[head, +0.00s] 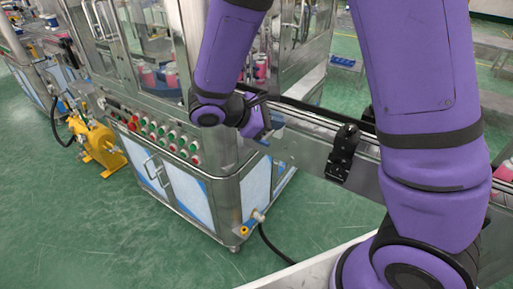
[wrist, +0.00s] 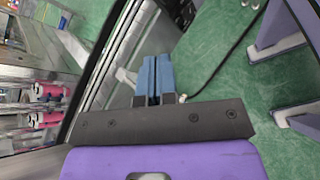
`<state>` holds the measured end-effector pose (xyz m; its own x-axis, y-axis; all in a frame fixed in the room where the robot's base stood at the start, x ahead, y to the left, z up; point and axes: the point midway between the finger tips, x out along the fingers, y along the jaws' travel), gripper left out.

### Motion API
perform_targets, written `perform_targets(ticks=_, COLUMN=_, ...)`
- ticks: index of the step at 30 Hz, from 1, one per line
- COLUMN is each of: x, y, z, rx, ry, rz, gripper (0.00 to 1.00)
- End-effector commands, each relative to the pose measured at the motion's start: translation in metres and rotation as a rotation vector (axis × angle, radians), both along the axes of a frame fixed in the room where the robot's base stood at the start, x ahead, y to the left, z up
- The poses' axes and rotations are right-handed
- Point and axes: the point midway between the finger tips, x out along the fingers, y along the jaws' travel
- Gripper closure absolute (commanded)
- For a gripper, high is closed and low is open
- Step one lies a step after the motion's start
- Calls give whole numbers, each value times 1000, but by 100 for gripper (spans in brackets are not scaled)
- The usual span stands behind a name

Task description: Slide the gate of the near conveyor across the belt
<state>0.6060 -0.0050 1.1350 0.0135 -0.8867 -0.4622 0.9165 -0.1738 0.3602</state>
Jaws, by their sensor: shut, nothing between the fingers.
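The near conveyor (head: 300,150) runs from the machine toward the lower right in the head view, partly hidden behind my purple arm. A black bracket-like fitting (head: 343,152) is mounted on its side rail; I cannot tell whether it is the gate or part of it. A dark part also shows at the top of the wrist view (wrist: 182,10). My gripper (wrist: 153,72) has blue fingers closed together with nothing between them. In the head view, my gripper (head: 262,128) is beside the conveyor at the machine end, left of the black fitting and apart from it.
The glass-walled machine (head: 150,95) with a panel of red and green buttons (head: 162,138) stands left of my gripper. Pink containers (wrist: 45,92) show at the left in the wrist view. A yellow pump (head: 98,143) stands on the green floor. A black hose (head: 273,245) lies on open floor.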

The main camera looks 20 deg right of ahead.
Motion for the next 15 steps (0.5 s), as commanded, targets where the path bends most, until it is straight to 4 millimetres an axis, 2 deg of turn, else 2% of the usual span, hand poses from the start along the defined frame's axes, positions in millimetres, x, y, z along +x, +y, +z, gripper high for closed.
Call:
perform_targets(ticks=1, x=5, y=9, z=-14, rx=-49, ry=32, rz=49, gripper=100)
perform_targets(ticks=9, x=29, y=56, z=-79, rx=-302, ry=149, rz=326, gripper=100)
perform_targets(ticks=15, x=36, y=90, z=-131, rx=-465, ry=210, rz=523, gripper=100)
